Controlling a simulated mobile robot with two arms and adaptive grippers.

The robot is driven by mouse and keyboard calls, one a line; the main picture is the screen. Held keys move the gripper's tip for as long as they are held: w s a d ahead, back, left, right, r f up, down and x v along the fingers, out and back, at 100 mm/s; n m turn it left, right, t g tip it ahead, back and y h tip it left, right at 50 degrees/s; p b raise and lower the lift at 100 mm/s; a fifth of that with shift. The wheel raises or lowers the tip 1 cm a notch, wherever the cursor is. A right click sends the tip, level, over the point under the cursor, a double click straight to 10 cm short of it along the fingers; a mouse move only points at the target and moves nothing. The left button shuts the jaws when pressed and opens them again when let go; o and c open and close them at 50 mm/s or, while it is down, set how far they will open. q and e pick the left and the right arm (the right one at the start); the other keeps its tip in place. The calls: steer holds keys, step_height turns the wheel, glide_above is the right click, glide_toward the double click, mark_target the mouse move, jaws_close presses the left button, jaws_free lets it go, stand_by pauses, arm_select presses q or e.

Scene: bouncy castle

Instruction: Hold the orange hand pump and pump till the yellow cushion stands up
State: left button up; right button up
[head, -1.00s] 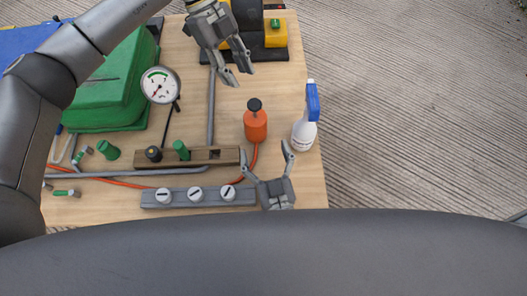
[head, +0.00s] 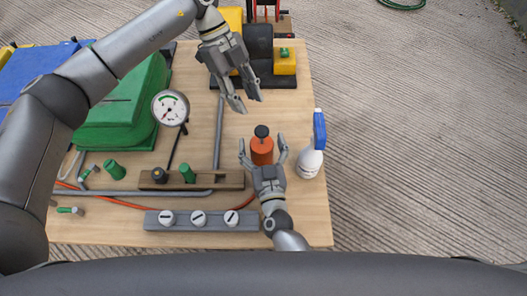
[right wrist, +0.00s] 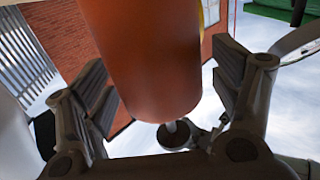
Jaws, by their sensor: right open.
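The orange hand pump (head: 262,156) stands upright on the wooden table, with a black knob (head: 262,131) on top. My right gripper (head: 262,148) is open, with one finger on each side of the pump. In the right wrist view the orange pump body (right wrist: 150,60) fills the space between the open fingers, and a gap shows beside it. The black knob (right wrist: 174,136) shows beyond the body. My left gripper (head: 249,104) is open and empty above the table, behind the pump. I cannot make out a yellow cushion for certain.
A white spray bottle with a blue head (head: 311,160) stands close right of the pump. A grey bar with white knobs (head: 200,220) and a wooden block (head: 215,180) lie left. A gauge (head: 170,107), green case (head: 125,105) and yellow-and-black device (head: 285,63) stand farther back.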

steer(key=c, duration=1.5)
steer(key=shift+o, duration=0.2)
